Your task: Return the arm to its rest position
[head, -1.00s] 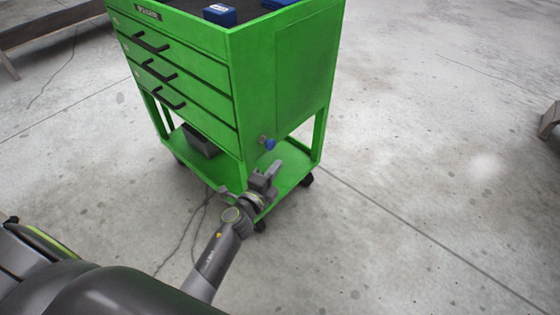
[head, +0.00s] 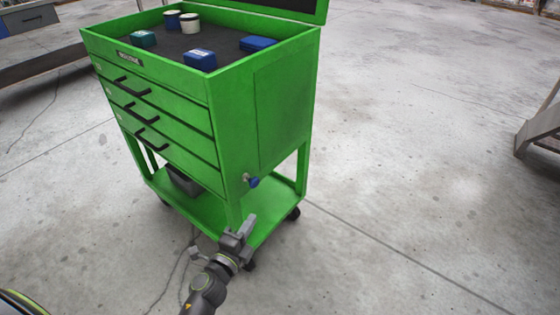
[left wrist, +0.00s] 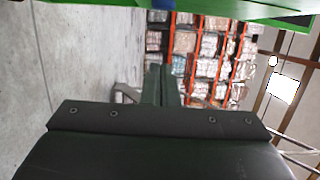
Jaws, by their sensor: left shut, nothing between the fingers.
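My left arm enters from the bottom of the head view. Its gripper (head: 246,226) is shut and empty, in front of the lower corner of the green tool cart (head: 283,110). A blue-ended knob or key (head: 252,182) on the cart's side is just above the gripper. I cannot tell whether the gripper touches the cart. In the left wrist view the two dark fingers (left wrist: 160,85) are together with nothing between them. A green edge (left wrist: 220,9), likely the cart, crosses the top of that view. My right gripper is not in view.
The cart's open top holds a blue box (head: 200,60), a flatter blue box (head: 258,44), a teal box (head: 143,38) and two round containers (head: 189,22). A bench stands far left and a grey stand (head: 540,128) at right. The concrete floor (head: 400,200) between is clear.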

